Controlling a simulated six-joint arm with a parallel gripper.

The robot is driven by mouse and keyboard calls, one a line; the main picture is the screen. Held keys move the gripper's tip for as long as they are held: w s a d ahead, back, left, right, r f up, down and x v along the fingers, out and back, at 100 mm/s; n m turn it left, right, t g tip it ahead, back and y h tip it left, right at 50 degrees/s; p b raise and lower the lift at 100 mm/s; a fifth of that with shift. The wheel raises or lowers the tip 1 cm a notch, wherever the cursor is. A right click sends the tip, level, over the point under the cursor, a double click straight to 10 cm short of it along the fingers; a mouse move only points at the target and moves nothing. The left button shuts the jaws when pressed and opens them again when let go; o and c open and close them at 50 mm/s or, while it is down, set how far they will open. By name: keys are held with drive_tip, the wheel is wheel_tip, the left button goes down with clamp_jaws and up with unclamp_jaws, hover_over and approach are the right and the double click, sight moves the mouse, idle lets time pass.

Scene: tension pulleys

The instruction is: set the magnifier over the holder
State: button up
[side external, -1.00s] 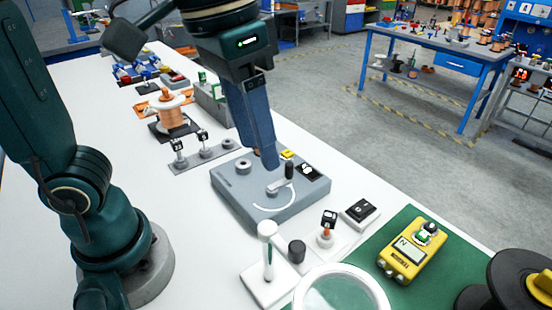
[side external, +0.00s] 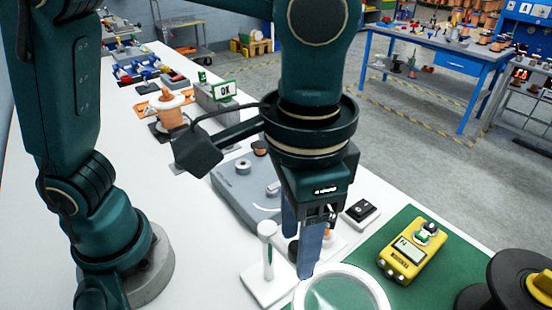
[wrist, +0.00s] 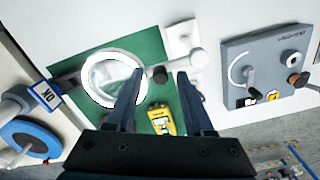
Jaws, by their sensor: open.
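The magnifier (side external: 345,268) is a white ring around a clear lens at the front of the side view, partly cut off by the frame edge. In the wrist view its ring (wrist: 84,80) is over the green mat, and a black knob (wrist: 160,74) is beside it. A white upright post on a flat base (side external: 268,262), which may be the holder, stands left of the ring; it also shows in the wrist view (wrist: 198,57). My gripper (side external: 299,256) points down, open and empty. In the wrist view its fingertips (wrist: 160,76) appear on either side of the knob; contact cannot be told.
A yellow meter (side external: 408,252) lies on the green mat (side external: 440,270). A grey fixture plate (side external: 235,185) is behind the post, and a black switch (side external: 361,211) is near the mat. White table is clear toward my base.

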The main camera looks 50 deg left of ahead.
drive_tip(key=shift+f, duration=0.25)
clamp_jaws()
idle(1.4)
